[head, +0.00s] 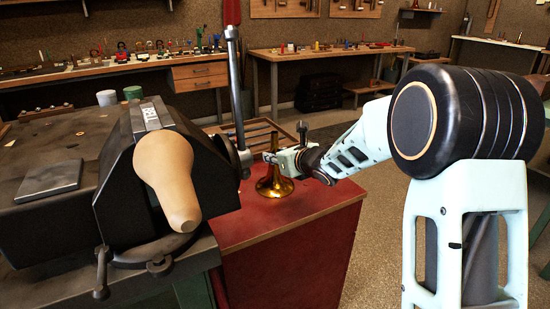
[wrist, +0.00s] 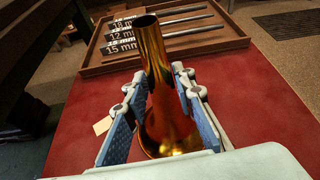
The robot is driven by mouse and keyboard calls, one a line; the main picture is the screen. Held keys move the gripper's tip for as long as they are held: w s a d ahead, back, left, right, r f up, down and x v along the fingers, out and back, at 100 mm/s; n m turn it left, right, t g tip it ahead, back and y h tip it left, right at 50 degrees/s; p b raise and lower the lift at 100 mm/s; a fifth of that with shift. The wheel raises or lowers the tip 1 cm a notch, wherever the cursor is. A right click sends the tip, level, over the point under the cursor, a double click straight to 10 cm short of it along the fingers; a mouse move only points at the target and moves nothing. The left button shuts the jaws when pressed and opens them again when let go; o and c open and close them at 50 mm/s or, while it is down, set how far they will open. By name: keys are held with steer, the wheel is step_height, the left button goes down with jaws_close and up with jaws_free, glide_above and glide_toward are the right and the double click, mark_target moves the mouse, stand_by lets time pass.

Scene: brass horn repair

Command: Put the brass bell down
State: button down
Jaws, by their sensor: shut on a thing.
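The brass bell (head: 275,184) stands upright, wide flare down, at the red bench top (head: 232,221) in the head view. My gripper (head: 284,160) reaches in from the right and is shut on the bell's upper, narrower part. In the wrist view the bell (wrist: 165,100) shows its open narrow end toward the camera, with the blue-padded fingers of my gripper (wrist: 160,110) on both sides of it. The bell's flare is partly hidden by the gripper, and I cannot tell whether its rim touches the red top.
A wooden tray (wrist: 92,68) with labelled metal rods lies just beyond the bell. The red top is bare at front right. A small tag (wrist: 103,125) lies left of the bell.

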steer(key=c, duration=1.6)
jaws_free()
steer(key=p+v, duration=0.1)
steer(key=v, duration=1.1)
